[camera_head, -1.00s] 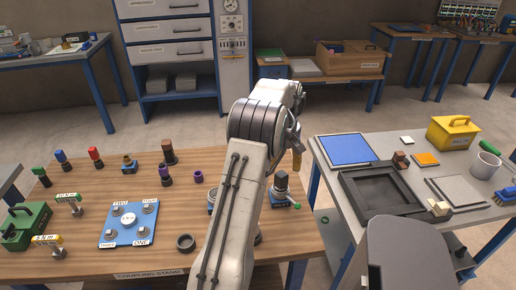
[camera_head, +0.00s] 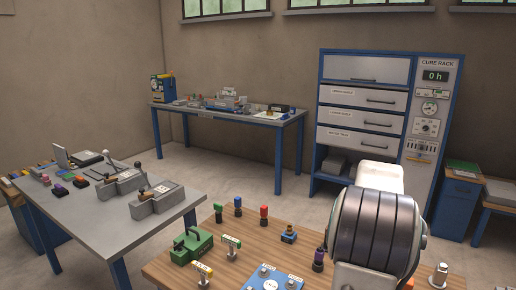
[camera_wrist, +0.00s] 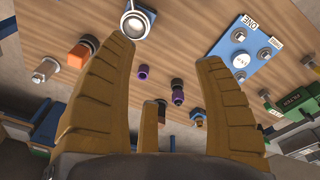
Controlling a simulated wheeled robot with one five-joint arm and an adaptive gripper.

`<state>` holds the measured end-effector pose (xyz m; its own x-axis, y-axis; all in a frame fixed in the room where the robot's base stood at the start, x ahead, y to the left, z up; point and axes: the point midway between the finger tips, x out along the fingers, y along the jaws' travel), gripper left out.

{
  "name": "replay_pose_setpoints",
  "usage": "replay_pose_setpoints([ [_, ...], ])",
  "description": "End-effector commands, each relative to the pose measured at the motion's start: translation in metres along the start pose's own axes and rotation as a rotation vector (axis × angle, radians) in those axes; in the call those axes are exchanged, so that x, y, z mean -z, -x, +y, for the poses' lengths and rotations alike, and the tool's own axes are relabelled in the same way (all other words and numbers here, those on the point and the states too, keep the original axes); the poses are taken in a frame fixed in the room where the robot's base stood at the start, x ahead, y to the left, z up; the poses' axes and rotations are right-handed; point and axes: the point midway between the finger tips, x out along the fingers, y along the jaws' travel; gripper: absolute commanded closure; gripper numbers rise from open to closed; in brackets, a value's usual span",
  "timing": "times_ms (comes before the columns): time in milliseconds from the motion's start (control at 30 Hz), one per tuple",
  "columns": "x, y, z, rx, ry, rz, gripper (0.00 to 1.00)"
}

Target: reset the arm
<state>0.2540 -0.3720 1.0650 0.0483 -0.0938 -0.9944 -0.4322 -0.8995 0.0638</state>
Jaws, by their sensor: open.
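My gripper (camera_wrist: 165,105) shows in the wrist view with its tan ribbed fingers spread wide and nothing between them. It is above the wooden coupling bench (camera_wrist: 185,40), whose parts show past the fingers. In the head view my arm stands at the lower right, in front of the bench (camera_head: 225,262); the fingers are hidden there. The blue plate with bolts (camera_wrist: 240,58) lies to the right of the fingers in the wrist view. Small purple parts (camera_wrist: 177,92) show between the fingers.
The cure rack (camera_head: 365,110) stands behind the arm, its display reading 0 h. A grey table (camera_head: 95,205) with lever devices is at left, and a back table (camera_head: 230,112) stands by the wall. A green case (camera_head: 190,245) sits on the bench. Open floor lies between the tables.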

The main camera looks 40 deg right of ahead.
Motion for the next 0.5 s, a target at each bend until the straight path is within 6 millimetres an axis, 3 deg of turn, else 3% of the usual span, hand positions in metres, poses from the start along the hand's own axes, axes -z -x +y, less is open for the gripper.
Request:
replay_pose_setpoints([
  [33, 0.006, 0.011, -0.035, -0.002, 0.04, 0.019, 0.36],
  [233, -0.004, 0.039, -0.15, 0.005, 0.148, 0.085, 0.36],
  [400, -0.042, 0.052, -0.23, 0.031, 0.239, 0.144, 0.36],
  [500, -0.071, 0.054, -0.265, 0.053, 0.288, 0.174, 0.36],
])
